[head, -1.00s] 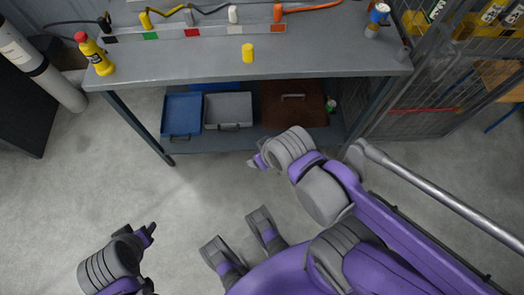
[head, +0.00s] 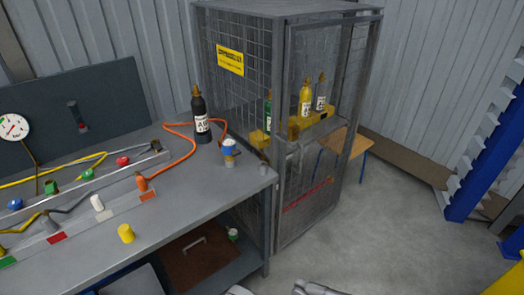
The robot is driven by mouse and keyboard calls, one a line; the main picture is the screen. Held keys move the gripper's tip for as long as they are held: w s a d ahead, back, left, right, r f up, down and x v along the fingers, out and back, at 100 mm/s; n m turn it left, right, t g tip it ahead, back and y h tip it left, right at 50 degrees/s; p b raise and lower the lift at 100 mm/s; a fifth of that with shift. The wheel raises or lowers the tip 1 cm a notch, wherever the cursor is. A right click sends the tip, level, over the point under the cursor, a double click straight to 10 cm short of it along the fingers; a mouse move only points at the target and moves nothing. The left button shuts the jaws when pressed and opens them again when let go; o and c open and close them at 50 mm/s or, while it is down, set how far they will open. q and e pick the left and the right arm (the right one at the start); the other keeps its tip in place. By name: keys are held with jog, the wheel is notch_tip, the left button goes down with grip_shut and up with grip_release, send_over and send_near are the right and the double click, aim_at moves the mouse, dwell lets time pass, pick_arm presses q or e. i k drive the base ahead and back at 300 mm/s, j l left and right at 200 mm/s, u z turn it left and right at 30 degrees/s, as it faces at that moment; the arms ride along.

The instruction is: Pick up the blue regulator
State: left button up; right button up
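A blue-banded fitting with a pale top, which looks like the blue regulator (head: 230,152), stands upright on the grey workbench (head: 195,205) near its right end. It is just right of a black bottle (head: 200,118) with a white label and a brass-coloured top. Neither of my grippers shows in the head view now. Only small grey parts of my arm show at the bottom edge.
An orange hose (head: 178,150) curls on the bench near the regulator. A small grey piece (head: 263,168) sits at the bench corner. A mesh cage (head: 300,190) with several bottles stands behind and right.

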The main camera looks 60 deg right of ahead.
aim_at(227, 145)
jog(key=z, duration=1.7)
